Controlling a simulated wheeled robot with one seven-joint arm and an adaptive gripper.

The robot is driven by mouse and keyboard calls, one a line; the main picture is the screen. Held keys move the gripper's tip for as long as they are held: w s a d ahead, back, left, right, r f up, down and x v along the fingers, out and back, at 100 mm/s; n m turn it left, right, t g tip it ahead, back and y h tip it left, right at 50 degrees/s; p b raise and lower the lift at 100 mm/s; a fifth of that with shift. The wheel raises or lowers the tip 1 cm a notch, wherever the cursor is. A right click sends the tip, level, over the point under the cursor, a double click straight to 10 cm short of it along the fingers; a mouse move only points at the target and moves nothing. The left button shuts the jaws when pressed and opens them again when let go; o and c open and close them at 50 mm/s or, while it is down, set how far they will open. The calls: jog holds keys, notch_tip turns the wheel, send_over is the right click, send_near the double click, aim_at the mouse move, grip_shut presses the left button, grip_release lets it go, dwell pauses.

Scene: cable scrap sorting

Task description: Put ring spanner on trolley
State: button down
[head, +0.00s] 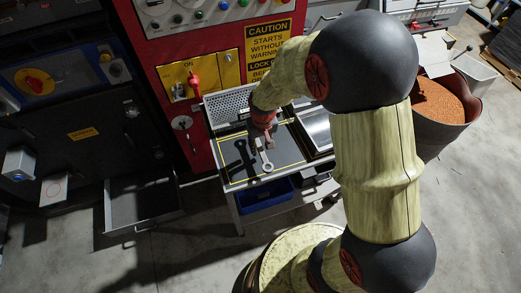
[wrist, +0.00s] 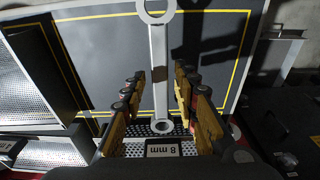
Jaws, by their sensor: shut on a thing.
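The ring spanner (head: 266,164) is a pale grey bar with a ring at each end. In the wrist view, the spanner (wrist: 158,65) runs lengthwise between the fingers, its larger ring at the top edge. My gripper (head: 262,137) is shut on it; in the wrist view my gripper (wrist: 154,88) has a finger on each side. The trolley (head: 232,183) has a dark top with a yellow border line, also seen in the wrist view (wrist: 100,45). The spanner is over this top; I cannot tell whether it touches it. My arm hides part of the trolley's right side.
A perforated back panel (head: 228,104) rises behind the trolley top. A metal tray (head: 317,125) sits at its right, and a blue bin (head: 264,196) is below. A red machine cabinet (head: 200,50) stands behind. An open drawer (head: 142,205) juts out at left. A dark drum of copper granules (head: 440,103) stands right.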

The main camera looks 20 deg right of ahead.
aim_at(261, 143)
jog(key=shift+w+d+f+b, duration=0.2)
jog(key=shift+w+f, duration=0.25)
jog(key=shift+f, duration=0.15)
jog(key=shift+w+d+f+b, duration=0.1)
jog(key=shift+w+d+f, duration=0.1)
jog(key=shift+w+f, duration=0.3)
notch_tip(261, 143, down, 4)
jog(key=shift+w+r+b, duration=0.15)
jog(key=shift+r+b, duration=0.1)
jog(key=shift+b, duration=0.4)
jog(key=c, duration=1.4)
grip_release()
jog(key=shift+f, duration=0.1)
